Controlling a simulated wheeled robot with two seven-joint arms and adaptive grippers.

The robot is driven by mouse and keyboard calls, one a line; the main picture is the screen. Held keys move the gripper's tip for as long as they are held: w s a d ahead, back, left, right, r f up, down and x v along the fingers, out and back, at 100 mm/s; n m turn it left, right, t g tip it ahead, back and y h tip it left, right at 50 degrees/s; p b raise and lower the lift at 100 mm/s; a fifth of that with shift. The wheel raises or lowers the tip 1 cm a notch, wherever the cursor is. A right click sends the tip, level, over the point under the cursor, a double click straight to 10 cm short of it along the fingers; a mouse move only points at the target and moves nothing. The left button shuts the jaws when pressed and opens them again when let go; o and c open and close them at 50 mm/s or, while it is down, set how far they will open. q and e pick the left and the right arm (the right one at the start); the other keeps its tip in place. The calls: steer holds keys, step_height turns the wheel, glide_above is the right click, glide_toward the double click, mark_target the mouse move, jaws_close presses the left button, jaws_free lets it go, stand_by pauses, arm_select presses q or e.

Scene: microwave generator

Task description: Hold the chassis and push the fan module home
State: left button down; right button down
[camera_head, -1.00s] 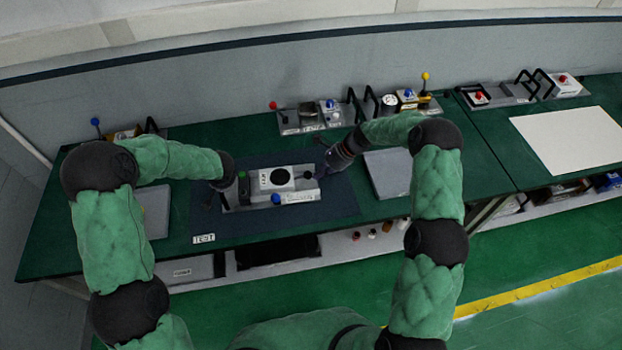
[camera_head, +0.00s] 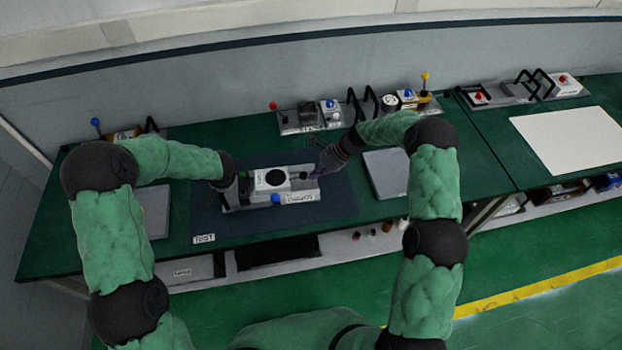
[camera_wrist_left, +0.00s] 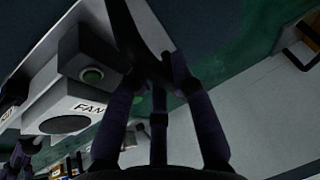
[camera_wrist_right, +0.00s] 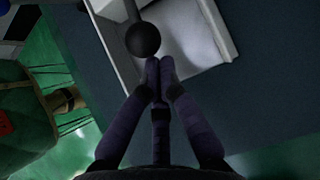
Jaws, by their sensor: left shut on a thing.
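The grey chassis (camera_head: 305,170) lies on the dark mat. The white fan module (camera_head: 271,174), with a round black opening, sits in it toward the left end. The left wrist view shows the module's FAN label (camera_wrist_left: 88,107) beside a dark block with a green button (camera_wrist_left: 92,76); I cannot tell whether they touch. My left gripper (camera_wrist_left: 160,80) is shut on a black handle (camera_wrist_left: 143,45) at the chassis's left end. Contact is unclear.
A blue knob (camera_head: 276,199) rises at the chassis's front edge, beside a white label. Grey plates lie left (camera_head: 152,212) and right (camera_head: 387,173) of the mat (camera_head: 330,205). Several devices with knobs and handles stand along the back of the green table. The mat's front strip is clear.

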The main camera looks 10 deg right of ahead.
arm_select(q)
steer(key=shift+s+d+f, duration=0.15)
steer(key=shift+s+f, duration=0.15)
steer(key=shift+f, duration=0.05)
arm_select(e)
steer(key=shift+a, duration=0.3)
steer(key=shift+v, duration=2)
steer(key=v, duration=0.8)
arm_select(q)
steer(key=c, duration=1.1)
jaws_free()
steer(key=shift+w, duration=0.1)
steer(key=shift+o, duration=0.5)
steer(key=shift+w+r, duration=0.15)
